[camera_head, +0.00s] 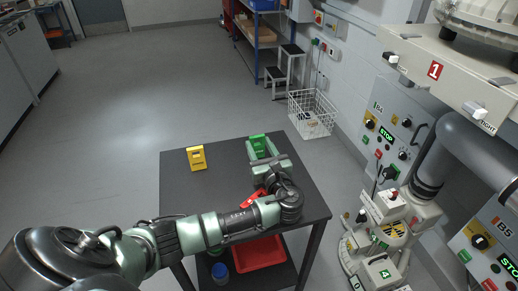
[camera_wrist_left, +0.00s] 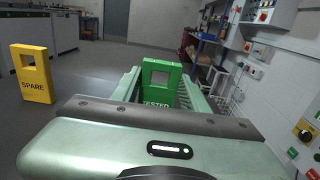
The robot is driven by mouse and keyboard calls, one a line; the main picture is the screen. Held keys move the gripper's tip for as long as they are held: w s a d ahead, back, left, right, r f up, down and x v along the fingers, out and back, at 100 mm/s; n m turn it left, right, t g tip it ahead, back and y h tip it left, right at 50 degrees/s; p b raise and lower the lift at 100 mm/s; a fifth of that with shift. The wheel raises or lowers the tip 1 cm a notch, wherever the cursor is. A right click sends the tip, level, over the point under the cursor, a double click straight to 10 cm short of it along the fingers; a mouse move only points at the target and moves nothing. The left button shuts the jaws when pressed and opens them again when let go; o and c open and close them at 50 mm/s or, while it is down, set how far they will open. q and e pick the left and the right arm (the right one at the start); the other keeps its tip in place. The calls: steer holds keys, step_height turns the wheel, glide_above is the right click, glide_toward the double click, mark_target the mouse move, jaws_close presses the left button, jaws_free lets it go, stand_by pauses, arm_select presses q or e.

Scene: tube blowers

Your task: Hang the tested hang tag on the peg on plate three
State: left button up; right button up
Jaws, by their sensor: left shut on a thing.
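The green tested hang tag (camera_head: 257,139) is at the far edge of the dark table (camera_head: 185,200). In the left wrist view its square hole and the word TESTED show on the green tag (camera_wrist_left: 160,82). My left gripper (camera_head: 263,149) is shut on this tag, with its fingers on either side; the tag looks upright. I cannot tell whether the tag touches the tabletop. My right gripper is not in view. I do not see plate three or its peg in either view.
A yellow tag (camera_head: 196,158) marked SPARE stands on the table's left. A red tag (camera_head: 253,197) lies partly under my left arm. A red tray (camera_head: 259,253) and a blue-lidded jar (camera_head: 219,271) sit below. A wire basket (camera_head: 312,113) and machines B4 (camera_head: 392,120) and B5 (camera_head: 490,245) stand right.

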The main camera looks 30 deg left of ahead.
arm_select(q)
step_height(320, 180, up, 19)
steer(key=p, duration=0.1)
steer(key=s+d+f+m+t+h, duration=0.3)
steer(key=s+d+f+m+h, duration=0.2)
steer(key=s+d+h, duration=0.2)
steer(key=s+d+f+m+t+h, duration=0.4)
steer(key=s+d+h, duration=0.3)
steer(key=d, duration=0.4)
steer(key=shift+s+d+f+m, duration=0.2)
steer(key=shift+s+f+m, duration=0.4)
steer(key=shift+f+m, duration=0.1)
